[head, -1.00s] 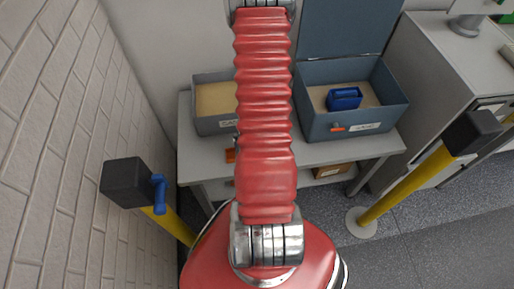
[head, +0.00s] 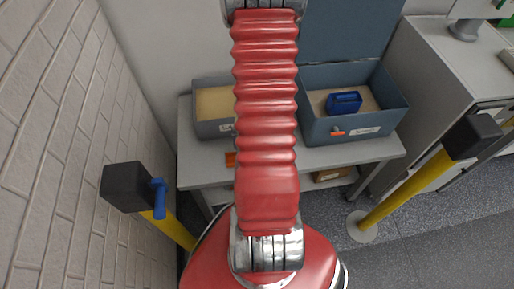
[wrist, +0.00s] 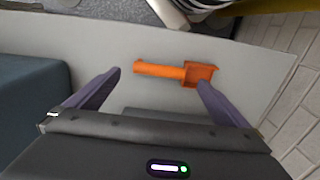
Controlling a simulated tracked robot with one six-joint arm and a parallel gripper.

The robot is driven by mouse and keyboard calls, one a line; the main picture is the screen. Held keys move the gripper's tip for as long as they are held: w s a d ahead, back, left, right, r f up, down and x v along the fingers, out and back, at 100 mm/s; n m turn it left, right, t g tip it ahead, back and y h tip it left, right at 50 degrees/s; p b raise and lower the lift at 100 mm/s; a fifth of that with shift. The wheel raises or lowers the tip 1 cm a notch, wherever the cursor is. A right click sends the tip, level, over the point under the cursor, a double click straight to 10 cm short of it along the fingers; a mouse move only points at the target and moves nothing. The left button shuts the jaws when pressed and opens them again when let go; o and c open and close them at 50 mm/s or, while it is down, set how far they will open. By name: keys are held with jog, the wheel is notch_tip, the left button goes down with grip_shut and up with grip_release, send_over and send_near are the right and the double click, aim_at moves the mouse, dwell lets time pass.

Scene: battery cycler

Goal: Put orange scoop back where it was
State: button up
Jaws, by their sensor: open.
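The orange scoop (wrist: 165,69) lies on the pale grey table top in the wrist view, its handle to the left and its squarish scoop end to the right. In the head view only a small part of the orange scoop (head: 231,159) shows beside my arm, at the front of the table. My gripper (wrist: 160,82) is open and empty. Its left finger is near the handle end; its right finger overlaps the scoop end in the picture, and I cannot tell whether they touch. My gripper is not visible in the head view.
On the table (head: 350,152) stand an open blue-grey box (head: 317,128) with a blue item (head: 344,102) inside and an orange part on its front, and a grey bin (head: 210,130) with tan contents. Yellow posts (head: 408,187) stand at both sides. A brick wall (head: 60,150) is at left.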

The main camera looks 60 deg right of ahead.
notch_tip(320, 180, up, 6)
dwell(0.5)
jog(key=shift+s, duration=0.15)
dwell(0.7)
